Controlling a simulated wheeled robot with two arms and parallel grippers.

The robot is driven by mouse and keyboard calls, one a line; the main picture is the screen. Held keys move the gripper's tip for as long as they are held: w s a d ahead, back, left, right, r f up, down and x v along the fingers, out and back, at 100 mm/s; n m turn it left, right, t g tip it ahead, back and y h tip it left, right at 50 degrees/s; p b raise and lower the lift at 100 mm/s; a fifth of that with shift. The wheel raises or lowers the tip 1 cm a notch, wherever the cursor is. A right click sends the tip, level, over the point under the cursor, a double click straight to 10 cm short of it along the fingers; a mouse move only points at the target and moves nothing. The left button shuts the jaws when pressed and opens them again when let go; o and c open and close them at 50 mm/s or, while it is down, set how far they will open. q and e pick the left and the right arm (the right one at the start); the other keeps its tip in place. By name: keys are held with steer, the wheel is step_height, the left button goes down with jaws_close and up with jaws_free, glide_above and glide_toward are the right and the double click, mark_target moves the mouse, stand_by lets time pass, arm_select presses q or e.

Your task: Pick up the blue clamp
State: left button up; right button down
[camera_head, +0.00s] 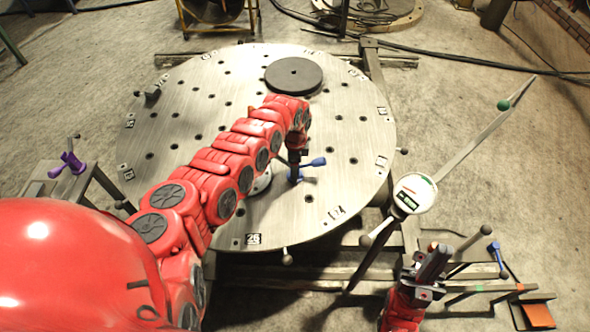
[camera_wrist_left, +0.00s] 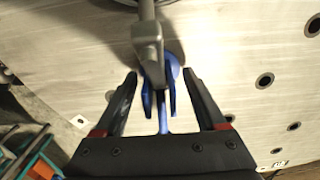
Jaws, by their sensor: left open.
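The blue clamp (camera_head: 309,168) is on the round steel table, towards its right front. In the left wrist view the blue clamp (camera_wrist_left: 172,70) shows its blue parts and a grey metal bar between my fingers. My left gripper (camera_wrist_left: 160,75) is open around it, with a visible gap on both sides, so the fingers do not appear to grip it.
The round steel table (camera_head: 170,110) has several holes and carries a dark disc (camera_head: 293,75) at the back. A round gauge (camera_head: 414,193) stands at the right front. A purple clamp (camera_head: 70,162) is at the left. A blue-ended tool (camera_head: 496,250) is at the right.

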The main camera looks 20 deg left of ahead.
arm_select(q)
steer(key=shift+f, duration=0.2)
jaws_close()
steer(key=shift+r, duration=0.1)
stand_by(0.4)
